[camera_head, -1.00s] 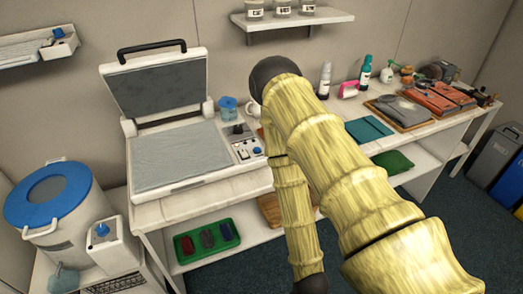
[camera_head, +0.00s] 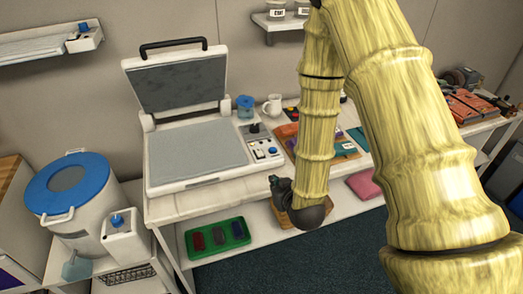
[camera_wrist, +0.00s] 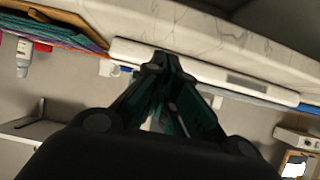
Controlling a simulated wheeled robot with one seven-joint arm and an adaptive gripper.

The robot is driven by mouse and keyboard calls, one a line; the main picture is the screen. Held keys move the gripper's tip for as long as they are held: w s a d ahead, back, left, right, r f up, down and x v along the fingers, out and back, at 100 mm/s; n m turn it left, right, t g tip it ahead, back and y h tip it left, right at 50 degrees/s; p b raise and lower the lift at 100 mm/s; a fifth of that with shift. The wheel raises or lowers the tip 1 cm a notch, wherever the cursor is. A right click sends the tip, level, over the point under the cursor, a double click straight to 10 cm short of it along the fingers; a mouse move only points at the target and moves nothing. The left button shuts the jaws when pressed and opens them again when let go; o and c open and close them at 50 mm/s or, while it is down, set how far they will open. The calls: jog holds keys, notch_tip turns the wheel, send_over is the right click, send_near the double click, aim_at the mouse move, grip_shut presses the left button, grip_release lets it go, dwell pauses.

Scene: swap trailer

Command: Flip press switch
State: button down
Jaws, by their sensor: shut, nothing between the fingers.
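The press (camera_head: 195,150) stands on the white workbench with its grey lid (camera_head: 178,78) raised and leaning back. The switch position is too small to tell. My gripper (camera_head: 279,184) is dark and sits in front of the bench edge, below and to the right of the panel, apart from it. In the wrist view my gripper (camera_wrist: 163,62) is shut and empty, with the pale bench edge beyond its tips.
A blue-lidded drum (camera_head: 68,185) and a white box with a blue knob (camera_head: 124,238) stand at left. A green tray (camera_head: 218,238) lies on the lower shelf. A mug (camera_head: 272,105) and coloured items (camera_head: 290,131) sit right of the press.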

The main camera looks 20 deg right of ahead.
jog(key=w+r+t, duration=0.3)
jog(key=w+r, duration=0.1)
jog(key=r, duration=0.5)
jog(key=shift+w+r, duration=0.2)
jog(key=shift+w, duration=0.05)
jog(key=shift+d, duration=0.1)
jog(key=p, duration=0.5)
send_over(259, 153)
jog(key=s, duration=0.2)
jog(key=f, duration=0.3)
jog(key=shift+s+d, duration=0.1)
jog(key=shift+s, duration=0.1)
jog(key=shift+f+p, duration=0.5)
jog(key=shift+f, duration=1.25)
jog(key=shift+f, duration=0.1)
